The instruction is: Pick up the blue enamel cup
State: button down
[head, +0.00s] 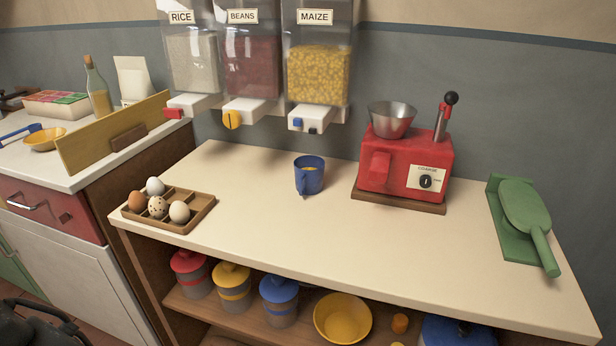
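The blue enamel cup (311,178) stands upright on the cream counter (350,235), near its back edge and left of the red machine. Its handle points toward the front left. Something yellowish shows inside it. Nothing touches the cup. Dark jointed parts (42,328) in the bottom left corner look like part of my arm or gripper, cut off by the picture edge. They are far from the cup, low in front of the left cabinet. The fingertips cannot be made out.
The red machine (405,165) with a metal hopper stands right of the cup. Dispensers (318,75) hang above and behind. An egg tray (204,206) sits left; a green scoop (525,212) lies right. The counter in front of the cup is clear. A shelf below holds canisters (281,300).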

aim_at(309, 169)
jog(key=k+j+z, duration=0.3)
jog(key=j, duration=0.3)
jog(key=k+j+z, duration=0.3)
jog(key=i+j, duration=0.15)
jog(key=j, duration=0.15)
jog(key=i+j, duration=0.2)
jog(key=j, duration=0.05)
